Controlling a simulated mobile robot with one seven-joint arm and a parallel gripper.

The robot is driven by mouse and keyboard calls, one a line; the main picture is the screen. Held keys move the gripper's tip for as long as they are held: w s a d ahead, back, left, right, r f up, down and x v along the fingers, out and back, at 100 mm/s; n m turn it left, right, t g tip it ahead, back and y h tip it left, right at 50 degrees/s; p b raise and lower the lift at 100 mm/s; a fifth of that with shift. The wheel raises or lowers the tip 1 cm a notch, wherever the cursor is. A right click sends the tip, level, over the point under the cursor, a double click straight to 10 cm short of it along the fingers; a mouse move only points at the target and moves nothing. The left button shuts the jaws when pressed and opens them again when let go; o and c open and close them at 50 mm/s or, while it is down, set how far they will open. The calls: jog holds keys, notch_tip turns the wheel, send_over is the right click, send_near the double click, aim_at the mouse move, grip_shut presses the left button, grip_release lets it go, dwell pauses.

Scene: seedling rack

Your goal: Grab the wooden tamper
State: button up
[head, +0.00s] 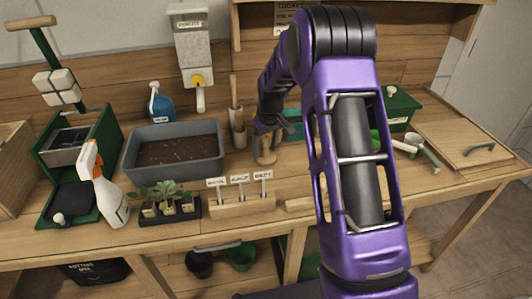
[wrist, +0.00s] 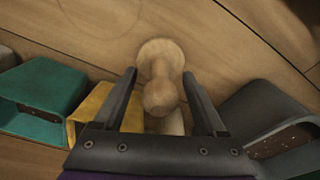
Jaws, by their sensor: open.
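The wooden tamper (wrist: 160,96) is pale wood with a round knob and a wider round base. It stands on the wooden bench, and in the wrist view its knob shows between my two dark fingers. My gripper (wrist: 160,76) is open, with one finger on each side of the tamper and a visible gap to each. In the head view the tamper (head: 266,156) stands right of the soil tub, just below my gripper (head: 264,128), and is partly covered by it.
A grey soil tub (head: 128,165) stands close to the left. In the wrist view, a teal container (wrist: 40,92) and a yellow one (wrist: 88,108) are left of the fingers. A label holder (head: 228,207) and seedling tray (head: 150,219) stand in front. A green box (head: 400,112) is at right.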

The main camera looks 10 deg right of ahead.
grip_shut()
dwell(0.3)
notch_tip(320, 180, up, 10)
jog(key=shift+p, duration=0.3)
